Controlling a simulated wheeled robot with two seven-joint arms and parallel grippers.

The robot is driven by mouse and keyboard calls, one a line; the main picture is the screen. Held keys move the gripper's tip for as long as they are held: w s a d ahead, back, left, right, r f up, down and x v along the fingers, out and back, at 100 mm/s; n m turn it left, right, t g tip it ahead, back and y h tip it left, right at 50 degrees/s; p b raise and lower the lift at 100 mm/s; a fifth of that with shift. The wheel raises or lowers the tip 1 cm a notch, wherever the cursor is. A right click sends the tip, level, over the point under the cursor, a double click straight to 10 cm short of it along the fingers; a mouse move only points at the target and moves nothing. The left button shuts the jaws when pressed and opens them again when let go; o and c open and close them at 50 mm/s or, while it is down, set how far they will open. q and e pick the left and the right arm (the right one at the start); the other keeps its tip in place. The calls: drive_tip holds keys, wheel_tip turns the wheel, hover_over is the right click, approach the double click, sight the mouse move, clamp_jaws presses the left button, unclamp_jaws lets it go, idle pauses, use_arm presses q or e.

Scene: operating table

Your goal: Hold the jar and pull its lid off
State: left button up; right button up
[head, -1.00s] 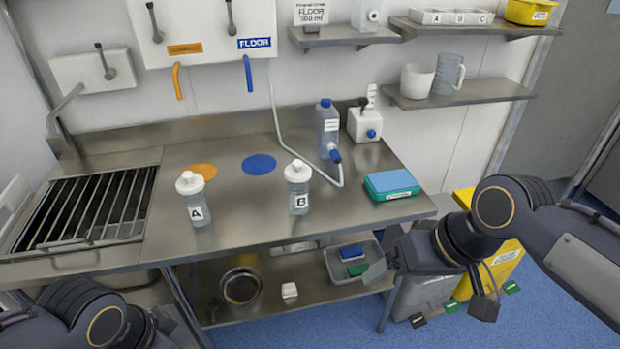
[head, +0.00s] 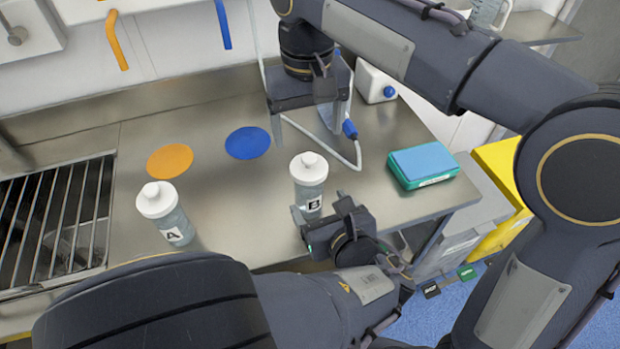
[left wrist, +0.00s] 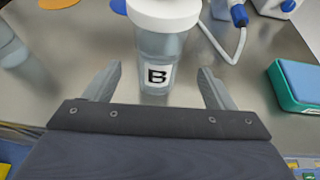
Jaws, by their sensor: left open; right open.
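Jar B (head: 309,190) is a clear bottle with a white lid (head: 309,168) and a "B" label. It stands upright near the front edge of the steel table (head: 240,205). Jar A (head: 174,226), with a similar white lid, stands to its left. My left gripper (head: 321,208) is open at the front of jar B, low on its body. In the left wrist view jar B (left wrist: 157,52) is between and just beyond the open fingers, with no clear contact. My right gripper (head: 309,122) is open and empty, pointing down above and behind jar B.
A blue disc (head: 248,143) and an orange disc (head: 170,161) lie behind the jars. A green-and-blue box (head: 424,167) sits at the right. A grated sink (head: 50,225) is at the left.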

use_arm(q)
drive_tip(key=shift+x, duration=3.55)
use_arm(e)
drive_tip(key=shift+s, duration=0.1)
use_arm(q)
drive_tip(key=shift+a, duration=0.15)
